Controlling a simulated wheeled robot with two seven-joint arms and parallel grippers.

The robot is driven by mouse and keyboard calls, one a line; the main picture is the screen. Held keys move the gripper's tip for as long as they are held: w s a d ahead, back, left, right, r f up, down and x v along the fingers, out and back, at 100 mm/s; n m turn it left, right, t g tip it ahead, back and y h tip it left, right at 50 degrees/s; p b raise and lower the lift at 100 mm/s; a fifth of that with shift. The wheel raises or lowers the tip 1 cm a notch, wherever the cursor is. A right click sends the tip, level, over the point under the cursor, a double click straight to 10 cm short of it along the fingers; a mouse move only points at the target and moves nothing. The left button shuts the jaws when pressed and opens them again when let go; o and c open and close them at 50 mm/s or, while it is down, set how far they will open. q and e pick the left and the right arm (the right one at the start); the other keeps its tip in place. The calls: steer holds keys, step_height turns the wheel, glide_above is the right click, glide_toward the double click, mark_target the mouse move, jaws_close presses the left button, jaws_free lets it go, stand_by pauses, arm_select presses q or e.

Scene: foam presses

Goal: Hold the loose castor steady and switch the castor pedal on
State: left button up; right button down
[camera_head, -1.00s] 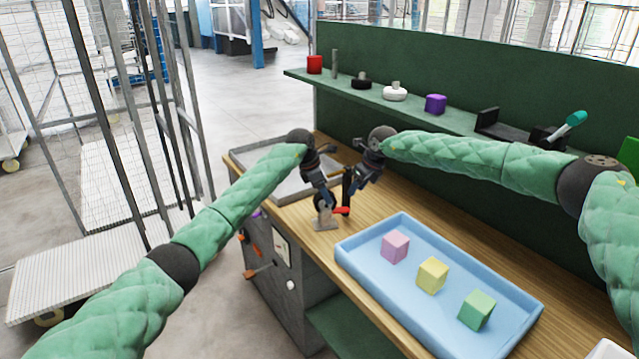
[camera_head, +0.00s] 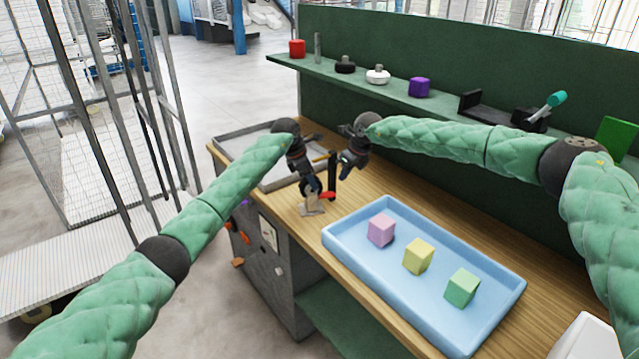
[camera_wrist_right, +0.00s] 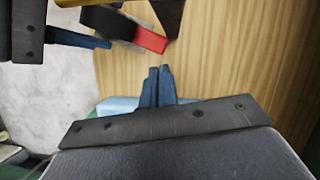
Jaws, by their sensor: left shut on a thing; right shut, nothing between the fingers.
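The loose castor (camera_head: 312,207) stands on the wooden bench near its left edge, its pale metal plate low down. Its red pedal (camera_head: 327,195) sticks out to the right; the right wrist view shows the pedal's red end (camera_wrist_right: 151,40) beside a dark rounded part (camera_wrist_right: 105,20). My left gripper (camera_head: 311,190) is shut on the castor from above and hides much of it. My right gripper (camera_head: 345,178) is shut and empty, just right of the pedal. Its blue fingertips (camera_wrist_right: 158,72) are together, with a small gap to the pedal. Whether the pedal is on cannot be told.
A blue tray (camera_head: 340,243) with pink, yellow and green cubes lies in front on the bench. A grey tray (camera_head: 235,152) is behind the grippers. A black post (camera_head: 332,172) stands close to the castor. A green shelf (camera_head: 440,108) with small items runs along the back.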

steer(key=s+d+f+n+t, duration=0.1)
steer(key=s+d+f+n, duration=0.1)
steer(key=s+d+n, duration=0.15)
steer(key=a+r+n+t, duration=0.2)
steer(key=r+n, duration=0.1)
steer(key=n, duration=0.9)
steer(key=s+a+r+n+t, duration=0.1)
steer(key=a+r+n+t, duration=0.1)
steer(key=n, duration=1.1)
steer(key=shift+s+r+t+h, duration=0.3)
steer(key=shift+r+t+h, duration=0.1)
steer(key=shift+t, duration=0.1)
steer(key=shift+a+n, duration=0.1)
steer(key=shift+n, duration=0.15)
